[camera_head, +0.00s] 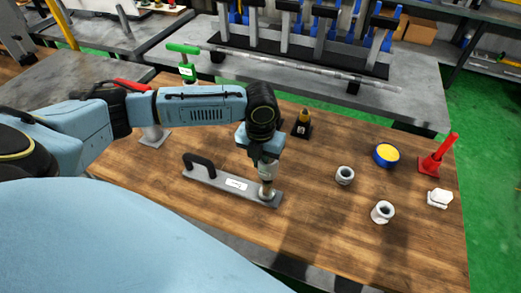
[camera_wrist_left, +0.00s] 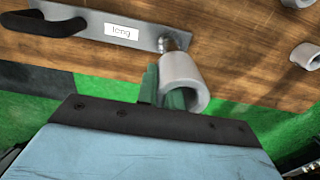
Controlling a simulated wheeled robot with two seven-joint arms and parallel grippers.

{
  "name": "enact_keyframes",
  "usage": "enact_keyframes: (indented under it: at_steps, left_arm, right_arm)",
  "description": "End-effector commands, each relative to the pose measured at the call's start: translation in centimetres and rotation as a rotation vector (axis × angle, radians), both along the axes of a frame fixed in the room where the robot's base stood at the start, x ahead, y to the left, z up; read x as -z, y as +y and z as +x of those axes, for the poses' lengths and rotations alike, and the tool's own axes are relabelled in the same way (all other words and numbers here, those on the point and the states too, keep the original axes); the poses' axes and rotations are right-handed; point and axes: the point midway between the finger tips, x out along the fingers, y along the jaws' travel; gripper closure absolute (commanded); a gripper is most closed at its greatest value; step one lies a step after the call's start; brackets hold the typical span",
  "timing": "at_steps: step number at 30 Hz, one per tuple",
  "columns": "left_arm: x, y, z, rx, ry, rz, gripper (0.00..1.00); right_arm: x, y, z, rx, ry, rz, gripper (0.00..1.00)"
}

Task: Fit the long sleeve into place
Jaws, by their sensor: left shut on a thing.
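My left gripper (camera_head: 263,157) is shut on a light grey hollow sleeve (camera_head: 267,172), which it holds over the right end of a flat grey plate (camera_head: 215,181). The plate has a black handle and a white label that reads "long" in the left wrist view (camera_wrist_left: 78,22). A metal post (camera_wrist_left: 177,41) stands at the plate's end. In the left wrist view the sleeve (camera_wrist_left: 181,78) lies in line with the post, its open end towards the camera. I cannot tell whether the post is inside the sleeve. My right gripper is not in view.
Two grey ring-like parts (camera_head: 345,175) (camera_head: 382,212) stand on the wooden table to the right. A yellow-topped blue tin (camera_head: 386,154), a red cone-like stand (camera_head: 437,156) and a white hex part (camera_head: 439,198) are further right. A black-based yellow-tipped item (camera_head: 303,125) stands behind the gripper.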

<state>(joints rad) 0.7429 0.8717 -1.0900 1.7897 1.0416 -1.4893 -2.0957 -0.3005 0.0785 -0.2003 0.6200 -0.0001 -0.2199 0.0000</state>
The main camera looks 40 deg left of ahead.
Motion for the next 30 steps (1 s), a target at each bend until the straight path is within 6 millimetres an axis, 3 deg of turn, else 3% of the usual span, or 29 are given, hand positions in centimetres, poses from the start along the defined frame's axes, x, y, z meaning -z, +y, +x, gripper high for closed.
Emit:
enact_keyframes:
  at_steps: [30]
  left_arm:
    - [-0.09,-0.01,0.03,0.0,-0.001,-0.001,1.0]
  right_arm:
    - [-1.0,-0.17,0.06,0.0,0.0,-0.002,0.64]
